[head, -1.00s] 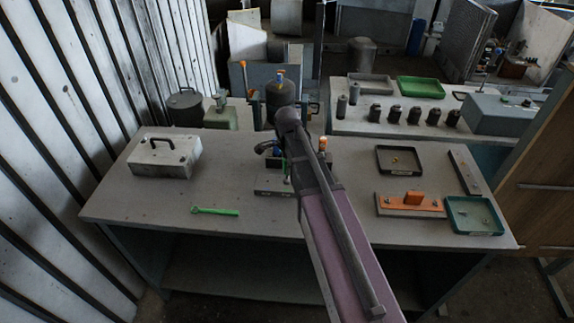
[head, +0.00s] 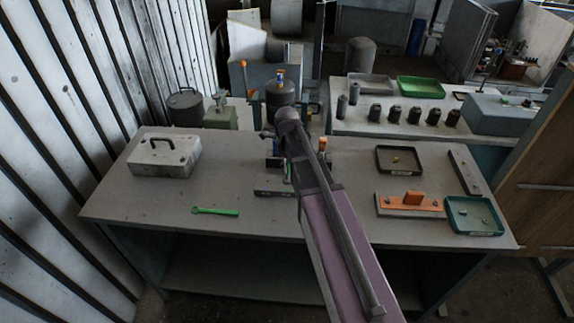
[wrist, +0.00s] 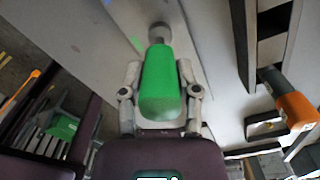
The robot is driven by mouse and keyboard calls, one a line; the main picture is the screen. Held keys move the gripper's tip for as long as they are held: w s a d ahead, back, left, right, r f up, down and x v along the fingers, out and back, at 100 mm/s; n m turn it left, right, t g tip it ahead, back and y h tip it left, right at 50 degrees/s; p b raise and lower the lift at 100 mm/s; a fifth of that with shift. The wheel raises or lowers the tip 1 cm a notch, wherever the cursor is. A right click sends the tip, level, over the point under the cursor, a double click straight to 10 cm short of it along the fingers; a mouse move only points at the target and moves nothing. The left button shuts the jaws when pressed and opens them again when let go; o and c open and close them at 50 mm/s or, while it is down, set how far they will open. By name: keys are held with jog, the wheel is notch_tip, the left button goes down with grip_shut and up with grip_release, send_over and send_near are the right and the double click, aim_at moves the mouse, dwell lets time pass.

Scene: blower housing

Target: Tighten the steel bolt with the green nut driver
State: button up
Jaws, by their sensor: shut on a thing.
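The green nut driver (wrist: 160,82) is in my gripper (wrist: 161,92), its green handle between the two fingers in the wrist view. Its grey metal socket end (wrist: 159,33) points away from my palm, over a pale grey surface. In the head view my wrist (head: 287,117) is above the middle of the bench, and my arm hides most of the gripper and the work below it. A grey base block (head: 273,189) shows beside the arm. I cannot make out the steel bolt in either view.
A green wrench (head: 215,211) lies on the bench, front left, near a white handled box (head: 166,155). At right are a dark tray (head: 399,171), an orange-topped block (head: 409,209) and a teal tray (head: 474,231).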

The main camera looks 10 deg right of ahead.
grip_shut()
jog(key=shift+r, duration=0.2)
jog(key=shift+r+p, duration=1.05)
jog(key=shift+p, duration=0.25)
jog(key=shift+r, duration=0.3)
notch_tip(320, 180, up, 5)
jog(key=p, duration=0.5)
